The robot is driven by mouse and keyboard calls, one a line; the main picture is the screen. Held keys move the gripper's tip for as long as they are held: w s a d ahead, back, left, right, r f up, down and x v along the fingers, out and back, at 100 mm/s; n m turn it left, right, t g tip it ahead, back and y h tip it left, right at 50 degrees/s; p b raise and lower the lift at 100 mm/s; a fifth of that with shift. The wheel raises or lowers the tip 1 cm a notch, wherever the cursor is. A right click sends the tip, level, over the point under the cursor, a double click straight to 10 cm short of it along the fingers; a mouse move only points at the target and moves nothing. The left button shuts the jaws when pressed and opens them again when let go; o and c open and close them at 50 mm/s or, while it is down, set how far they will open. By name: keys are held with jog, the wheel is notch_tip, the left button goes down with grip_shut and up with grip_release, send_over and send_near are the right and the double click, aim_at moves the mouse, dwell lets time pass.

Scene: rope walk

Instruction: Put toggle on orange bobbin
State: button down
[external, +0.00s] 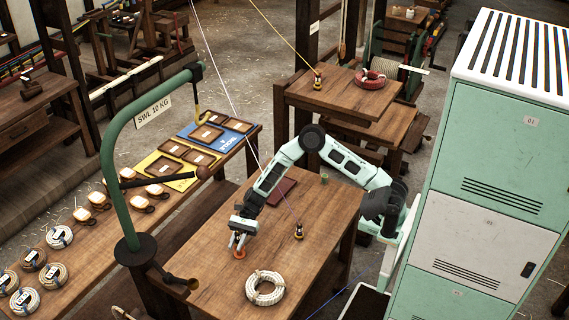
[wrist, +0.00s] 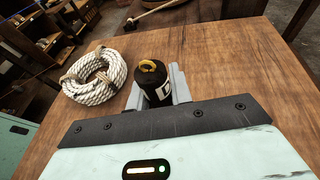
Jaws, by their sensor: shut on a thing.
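My gripper (external: 239,240) points down, low over the near left part of the wooden table (external: 215,290). In the wrist view its grey jaws (wrist: 160,92) are shut on a small black cylinder (wrist: 155,84) with a yellow-orange loop on top and a white label. The cylinder looks upright. I cannot tell whether it is the toggle. In the external view an orange ring-shaped piece (external: 239,253), possibly the orange bobbin, shows right under the jaws. Whether it touches the held piece or the table is unclear.
A white rope coil (external: 265,288) lies close by; it also shows in the wrist view (wrist: 92,75). A small black-and-yellow piece (external: 299,231) on a line stands to the right. A dark red flat thing (external: 281,191) lies behind. A green crane post (external: 118,205) stands left.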

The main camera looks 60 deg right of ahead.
jog(key=shift+f, duration=0.25)
jog(key=c, duration=1.3)
grip_release()
jog(key=shift+f, duration=0.1)
jog(key=shift+o, duration=0.2)
